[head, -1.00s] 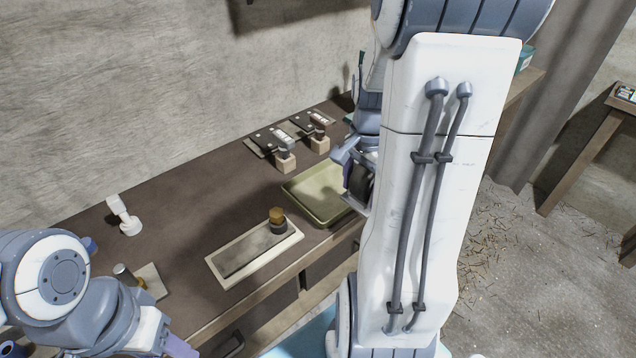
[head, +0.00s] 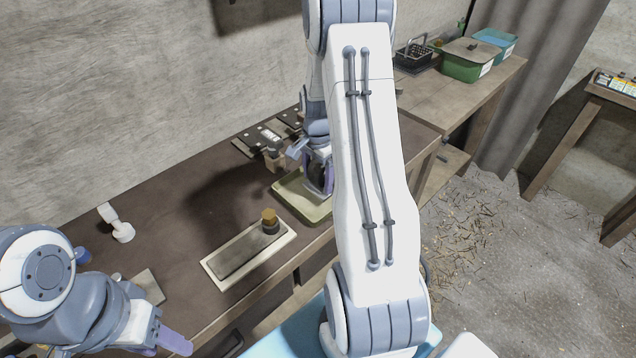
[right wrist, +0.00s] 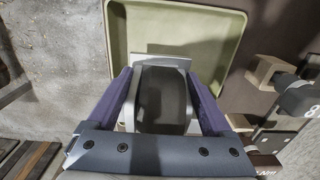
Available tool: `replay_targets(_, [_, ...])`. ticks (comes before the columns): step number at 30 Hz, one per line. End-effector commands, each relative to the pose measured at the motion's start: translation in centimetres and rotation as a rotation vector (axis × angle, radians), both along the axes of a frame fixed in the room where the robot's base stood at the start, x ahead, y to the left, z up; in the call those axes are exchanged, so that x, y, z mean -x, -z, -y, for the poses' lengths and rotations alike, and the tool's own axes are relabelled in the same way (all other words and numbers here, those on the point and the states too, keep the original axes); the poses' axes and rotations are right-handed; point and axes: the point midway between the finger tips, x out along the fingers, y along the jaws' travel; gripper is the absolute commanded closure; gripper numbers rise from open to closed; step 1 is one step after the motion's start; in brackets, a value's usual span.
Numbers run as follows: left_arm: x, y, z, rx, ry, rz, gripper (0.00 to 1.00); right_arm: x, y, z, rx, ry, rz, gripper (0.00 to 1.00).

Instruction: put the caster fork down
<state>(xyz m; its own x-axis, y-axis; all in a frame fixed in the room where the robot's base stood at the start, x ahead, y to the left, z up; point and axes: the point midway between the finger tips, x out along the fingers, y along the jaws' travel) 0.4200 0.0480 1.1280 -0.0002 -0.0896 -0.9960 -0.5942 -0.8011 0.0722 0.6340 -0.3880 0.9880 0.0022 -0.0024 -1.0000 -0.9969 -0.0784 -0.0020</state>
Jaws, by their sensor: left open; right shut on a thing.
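The caster fork (right wrist: 163,63), a pale metal bracket with a dark wheel-like part (right wrist: 165,98) between its sides, is between the purple fingers of my right gripper (right wrist: 163,92) in the right wrist view. The fingers are shut on it. In the head view my right gripper (head: 319,180) is low over the right part of a shallow yellow-green tray (head: 290,205), and my arm hides part of it. I cannot tell whether the fork touches the tray floor. My left gripper (head: 168,345) is open and empty at the lower left, by the bench's front edge.
A framed dark plate (head: 215,270) with a brass-topped cylinder (head: 269,221) lies left of the tray. Wooden blocks and metal fittings (head: 273,157) stand behind the tray.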

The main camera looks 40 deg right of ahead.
Motion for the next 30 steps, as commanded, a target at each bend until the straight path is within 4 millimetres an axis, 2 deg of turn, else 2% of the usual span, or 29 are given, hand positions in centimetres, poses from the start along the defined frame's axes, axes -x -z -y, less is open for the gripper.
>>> replay_targets(6, [0.0,-1.0,0.0,0.000,-0.001,0.000,0.50,0.1,2.6,0.0,-0.001,0.001,-0.002,0.98])
replay_targets(19, [0.0,-0.6,0.0,0.000,0.000,0.000,0.50,0.1,3.4,0.1,0.000,0.001,0.000,0.98])
replay_targets(20, [0.0,-0.7,0.0,0.000,0.000,0.000,0.50,0.2,3.4,0.0,-0.001,0.001,-0.002,0.04])
replay_targets(21, [0.0,-0.7,0.0,0.000,0.000,0.000,0.50,0.2,3.3,0.0,-0.001,0.001,-0.002,0.00])
replay_targets(30, [0.0,-0.9,0.0,0.000,0.000,0.000,0.50,0.2,2.7,0.0,0.000,0.001,0.000,0.00])
